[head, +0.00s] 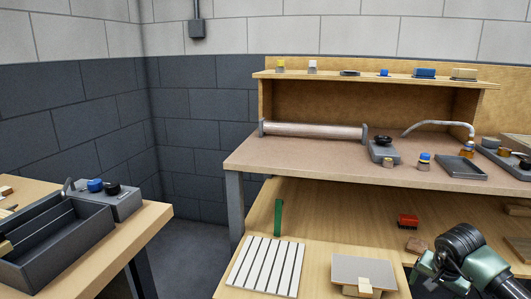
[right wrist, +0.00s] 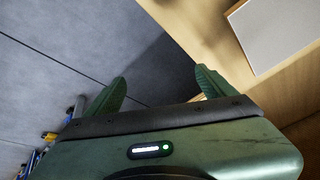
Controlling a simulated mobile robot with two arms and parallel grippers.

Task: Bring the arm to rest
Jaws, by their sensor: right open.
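My right arm (head: 462,262), with its dark joint and green housing, is at the lower right in the head view. In the right wrist view my right gripper (right wrist: 158,86) has its two green fingers spread wide apart. Nothing is between them. Grey floor and a dark shadowed area lie beyond the fingers, with the wooden bench edge (right wrist: 185,35) to the right. My left gripper is in neither view.
A grey panel on wooden blocks (head: 362,270) lies on the near bench, beside a white slatted board (head: 266,266); both are left of my right arm. A red block (head: 408,220) and a brown block (head: 416,245) lie behind the arm. A grey tray (head: 60,245) stands on the left table.

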